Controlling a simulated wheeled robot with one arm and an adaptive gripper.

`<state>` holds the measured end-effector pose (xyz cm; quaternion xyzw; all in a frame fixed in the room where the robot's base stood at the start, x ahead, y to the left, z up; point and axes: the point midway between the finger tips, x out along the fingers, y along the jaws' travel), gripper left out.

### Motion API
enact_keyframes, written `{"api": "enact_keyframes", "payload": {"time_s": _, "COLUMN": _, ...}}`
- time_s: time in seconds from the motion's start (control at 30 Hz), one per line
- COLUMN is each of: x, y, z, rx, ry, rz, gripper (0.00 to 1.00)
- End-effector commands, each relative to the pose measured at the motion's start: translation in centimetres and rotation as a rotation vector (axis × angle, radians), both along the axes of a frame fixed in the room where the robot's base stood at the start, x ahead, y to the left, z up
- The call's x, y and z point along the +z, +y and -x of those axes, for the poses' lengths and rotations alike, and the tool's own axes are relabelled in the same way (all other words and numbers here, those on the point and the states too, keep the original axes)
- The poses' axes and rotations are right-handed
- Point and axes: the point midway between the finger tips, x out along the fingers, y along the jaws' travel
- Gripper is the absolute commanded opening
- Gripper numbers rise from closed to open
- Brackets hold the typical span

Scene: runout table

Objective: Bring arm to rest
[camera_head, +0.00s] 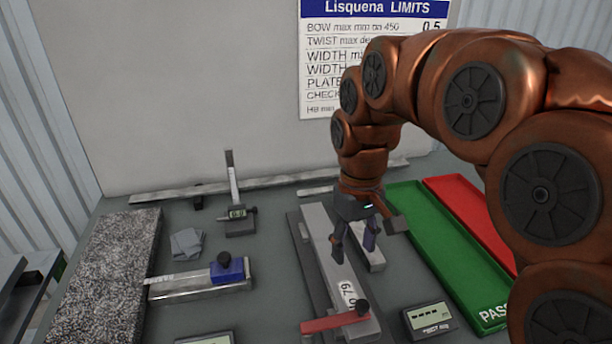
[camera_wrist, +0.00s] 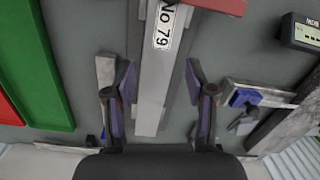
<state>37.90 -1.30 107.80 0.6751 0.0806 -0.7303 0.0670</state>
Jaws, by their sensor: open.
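My copper-coloured arm comes in from the right in the head view and hangs bent over the table. My gripper (camera_head: 352,240) points down above a long grey bar (camera_head: 322,225) that carries a "No 79" label. The jaws are open with nothing between them that I can see held. In the wrist view my gripper (camera_wrist: 158,100) has one finger on each side of the bar (camera_wrist: 150,110). Whether the fingers touch the bar is unclear. A red clamp-like piece with a black knob (camera_head: 335,318) crosses the near end of the bar.
A green tray (camera_head: 425,235) and a red tray (camera_head: 462,200) lie right of the bar. A speckled stone plate (camera_head: 100,270), a height gauge (camera_head: 238,218), a blue block on a scale (camera_head: 228,268) and a display (camera_head: 428,320) stand around. A limits board (camera_head: 350,60) hangs behind.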

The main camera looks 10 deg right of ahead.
Motion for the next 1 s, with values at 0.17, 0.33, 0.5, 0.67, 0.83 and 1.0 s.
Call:
{"api": "enact_keyframes", "payload": {"time_s": 0.17, "x": -1.4, "y": 0.7, "z": 4.2, "rx": -0.029, "ry": 0.014, "rz": 0.008, "gripper": 0.55}}
{"api": "enact_keyframes", "payload": {"time_s": 0.33, "x": -3.3, "y": 1.2, "z": 9.0, "rx": -0.074, "ry": 0.037, "rz": 0.018, "gripper": 0.55}}
{"api": "enact_keyframes", "payload": {"time_s": 0.5, "x": -5.5, "y": 1.4, "z": 13.6, "rx": -0.130, "ry": 0.056, "rz": 0.027, "gripper": 0.55}}
{"api": "enact_keyframes", "payload": {"time_s": 0.67, "x": -7.2, "y": 1.3, "z": 16.9, "rx": -0.177, "ry": 0.070, "rz": 0.033, "gripper": 0.55}}
{"api": "enact_keyframes", "payload": {"time_s": 0.83, "x": -8.3, "y": 1.3, "z": 18.6, "rx": -0.203, "ry": 0.078, "rz": 0.035, "gripper": 0.55}}
{"api": "enact_keyframes", "payload": {"time_s": 1.0, "x": -8.4, "y": 1.3, "z": 18.9, "rx": -0.209, "ry": 0.079, "rz": 0.036, "gripper": 0.55}}
